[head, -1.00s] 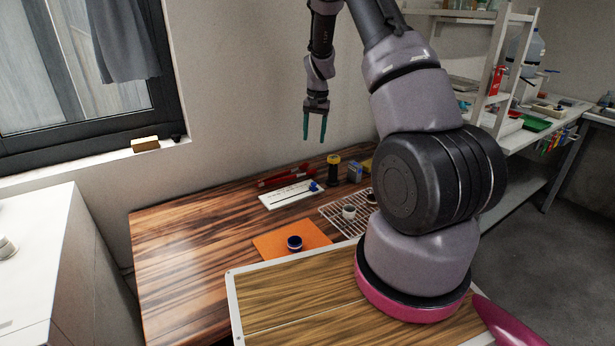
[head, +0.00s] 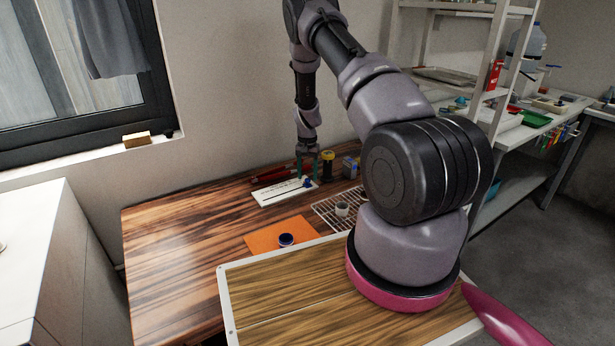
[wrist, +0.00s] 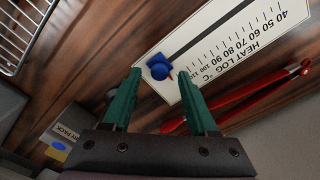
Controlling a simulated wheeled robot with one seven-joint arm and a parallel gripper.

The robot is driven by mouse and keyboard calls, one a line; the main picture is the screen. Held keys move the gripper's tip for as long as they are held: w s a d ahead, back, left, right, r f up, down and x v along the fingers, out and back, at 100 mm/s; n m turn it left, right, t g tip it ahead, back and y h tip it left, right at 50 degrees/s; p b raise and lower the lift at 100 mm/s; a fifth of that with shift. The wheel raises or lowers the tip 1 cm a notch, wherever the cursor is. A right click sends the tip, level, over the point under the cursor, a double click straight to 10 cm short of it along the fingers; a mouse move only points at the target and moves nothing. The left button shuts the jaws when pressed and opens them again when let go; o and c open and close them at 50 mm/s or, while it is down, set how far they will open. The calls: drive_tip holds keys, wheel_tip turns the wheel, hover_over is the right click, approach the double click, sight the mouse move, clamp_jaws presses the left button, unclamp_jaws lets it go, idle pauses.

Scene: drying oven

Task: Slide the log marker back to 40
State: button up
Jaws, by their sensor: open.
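The heat log (head: 283,193) is a white board with a slot and a scale, flat on the wooden table near the wall. In the wrist view the heat log (wrist: 225,55) shows upside-down numbers running from 40 at the far right down to 100 and beyond near the marker. The blue marker (wrist: 158,68) sits at the high-number end of the slot; it also shows in the head view (head: 307,182). My gripper (wrist: 161,76) is open, its green fingers on either side of the marker in this view. Contact cannot be told. The gripper (head: 308,172) is low over that end.
Red tongs (wrist: 245,106) lie along the wall side of the board. An orange mat (head: 262,240) lies in front. The left tabletop is clear.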

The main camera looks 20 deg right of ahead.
drive_tip(key=shift+f, duration=0.5)
drive_tip(key=shift+c, duration=0.3)
clamp_jaws()
idle(0.9)
